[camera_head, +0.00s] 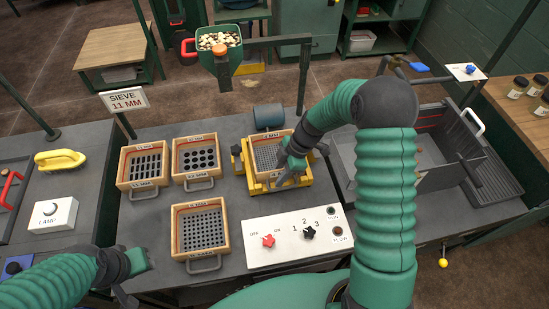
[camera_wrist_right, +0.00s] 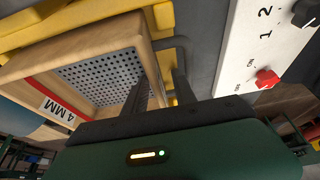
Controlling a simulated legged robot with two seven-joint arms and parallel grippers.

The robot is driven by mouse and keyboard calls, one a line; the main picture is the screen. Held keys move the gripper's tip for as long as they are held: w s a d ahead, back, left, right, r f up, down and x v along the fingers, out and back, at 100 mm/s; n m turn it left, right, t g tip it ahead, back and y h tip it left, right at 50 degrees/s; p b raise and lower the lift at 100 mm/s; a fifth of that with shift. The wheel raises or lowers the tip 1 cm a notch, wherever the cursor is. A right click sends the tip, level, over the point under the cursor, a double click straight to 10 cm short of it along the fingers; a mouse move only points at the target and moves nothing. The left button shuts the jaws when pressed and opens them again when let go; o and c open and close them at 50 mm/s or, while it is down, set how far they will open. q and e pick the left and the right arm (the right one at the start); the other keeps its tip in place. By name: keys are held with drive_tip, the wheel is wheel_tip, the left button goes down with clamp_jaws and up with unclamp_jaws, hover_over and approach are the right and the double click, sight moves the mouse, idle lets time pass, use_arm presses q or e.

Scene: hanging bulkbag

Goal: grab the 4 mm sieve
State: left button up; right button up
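The 4 mm sieve (camera_head: 268,155) is a wooden-framed tray with a perforated metal plate, seated in a yellow holder (camera_head: 258,187). Its "4 MM" label shows in the right wrist view, where the sieve (camera_wrist_right: 105,78) is close up. My right gripper (camera_head: 284,181) is over the sieve's near right side, by its grey handle. In the wrist view its two dark fingers (camera_wrist_right: 162,85) stand apart near the handle (camera_wrist_right: 170,43). I cannot tell whether the handle lies between them. My left gripper (camera_head: 135,275) is low at the left, away from the sieves; its fingers are partly hidden.
Three other sieves, an 11 mm slotted one (camera_head: 146,165), a round-hole one (camera_head: 196,160) and a small-hole one (camera_head: 202,230), lie left of the holder. A white switch panel (camera_head: 290,240) is in front. A grey metal bin (camera_head: 410,165) is right, and a green hopper (camera_head: 220,55) stands behind.

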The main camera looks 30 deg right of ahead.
drive_tip(key=shift+d, duration=0.2)
drive_tip(key=shift+d+f, duration=0.1)
drive_tip(key=shift+d, duration=0.2)
drive_tip(key=c, duration=0.4)
drive_tip(key=shift+c, duration=1.3)
drive_tip(key=shift+s+a, duration=0.1)
drive_tip(key=shift+a, duration=0.1)
clamp_jaws()
drive_tip(key=shift+a, duration=0.1)
